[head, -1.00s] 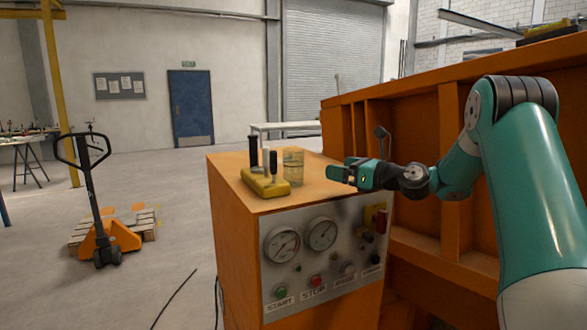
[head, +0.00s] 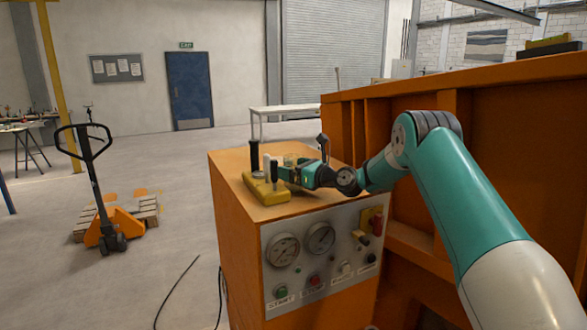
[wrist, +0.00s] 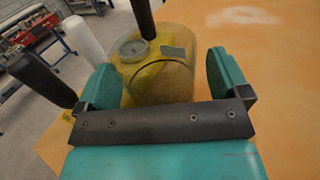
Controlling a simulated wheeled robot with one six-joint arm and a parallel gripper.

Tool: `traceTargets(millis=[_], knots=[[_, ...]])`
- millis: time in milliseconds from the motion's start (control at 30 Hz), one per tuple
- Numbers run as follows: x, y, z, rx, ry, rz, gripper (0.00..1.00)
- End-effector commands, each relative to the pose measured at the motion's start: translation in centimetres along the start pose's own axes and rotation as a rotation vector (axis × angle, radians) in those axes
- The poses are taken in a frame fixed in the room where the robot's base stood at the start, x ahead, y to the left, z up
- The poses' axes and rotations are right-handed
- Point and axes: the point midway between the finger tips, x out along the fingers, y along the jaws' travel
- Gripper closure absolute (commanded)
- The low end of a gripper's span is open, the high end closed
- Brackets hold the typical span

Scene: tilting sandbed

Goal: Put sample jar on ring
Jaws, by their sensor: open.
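The sample jar (wrist: 160,75), clear with a yellowish look, stands on the orange cabinet top (head: 318,190). In the head view it is mostly hidden behind my gripper (head: 290,172). In the wrist view my gripper (wrist: 162,65) is open, with one green finger on each side of the jar. A gap shows on the jar's right side; the left finger is very close to it, and I cannot tell if they touch. I cannot make out the ring for certain in either view.
A yellow block (head: 262,190) with upright black and white handles stands left of the jar, close to my gripper. The cabinet front carries gauges and buttons (head: 315,280). A tall orange wall (head: 430,110) rises on the right. The right part of the top is clear in the wrist view.

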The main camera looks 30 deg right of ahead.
Motion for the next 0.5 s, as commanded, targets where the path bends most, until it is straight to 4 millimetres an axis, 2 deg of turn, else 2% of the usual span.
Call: traceTargets(millis=[267,500], knots=[[0.39,-0.02,-0.12,0.001,0.0,-0.001,0.06],[0.37,-0.01,-0.1,0.001,0.0,0.0,0.6]])
